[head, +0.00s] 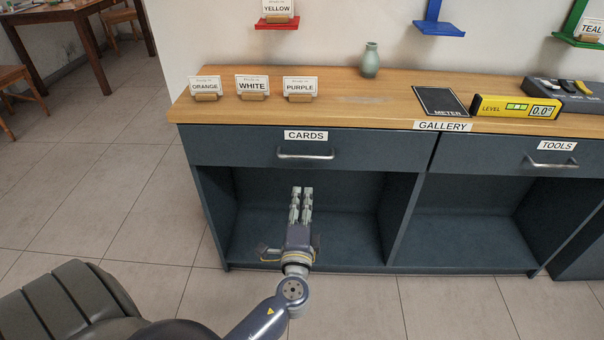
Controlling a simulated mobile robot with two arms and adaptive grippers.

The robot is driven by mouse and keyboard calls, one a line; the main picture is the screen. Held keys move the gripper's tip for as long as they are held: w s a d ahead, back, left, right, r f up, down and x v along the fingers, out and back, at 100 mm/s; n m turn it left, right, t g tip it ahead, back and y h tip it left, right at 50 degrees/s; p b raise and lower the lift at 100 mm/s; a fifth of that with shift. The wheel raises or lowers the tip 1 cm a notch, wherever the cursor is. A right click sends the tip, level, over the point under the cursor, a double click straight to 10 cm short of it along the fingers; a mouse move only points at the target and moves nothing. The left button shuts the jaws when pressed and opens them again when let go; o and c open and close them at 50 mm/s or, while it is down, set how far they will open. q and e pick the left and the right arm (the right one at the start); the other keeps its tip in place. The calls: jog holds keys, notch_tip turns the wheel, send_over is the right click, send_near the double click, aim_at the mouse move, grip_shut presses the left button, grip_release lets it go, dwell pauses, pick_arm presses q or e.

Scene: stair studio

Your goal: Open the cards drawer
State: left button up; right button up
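The cards drawer (233,147) is the dark blue-grey front at the left of the cabinet, with a white CARDS label (306,135). Its silver bar handle (306,155) sits just below the label. The drawer looks closed, flush with the cabinet. My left gripper (302,190) points up the picture toward the cabinet, below the handle and apart from it, in front of the open lower shelf. Its two fingers lie close side by side with nothing visible between them. My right gripper is out of view.
A tools drawer (516,160) with its own handle is at the right. The wooden top (340,105) bears name cards, a green vase (370,60), a black meter board (440,101) and a yellow level (515,107). Tiled floor (120,190) is clear at left.

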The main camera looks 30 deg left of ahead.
aim_at(302, 157)
pick_arm(q)
jog(key=shift+t+y, duration=0.5)
jog(key=shift+t, duration=0.1)
jog(key=w+a+r, duration=0.1)
jog(key=w, duration=0.1)
jog(key=w+a+r, duration=0.2)
jog(key=w, duration=0.1)
jog(key=w+a+r, duration=0.2)
jog(key=shift+w+r, duration=0.15)
jog(key=shift+w, duration=0.05)
jog(key=shift+x, duration=0.75)
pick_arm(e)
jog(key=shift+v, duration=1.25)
pick_arm(q)
jog(key=shift+c, duration=0.5)
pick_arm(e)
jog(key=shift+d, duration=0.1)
pick_arm(q)
grip_shut()
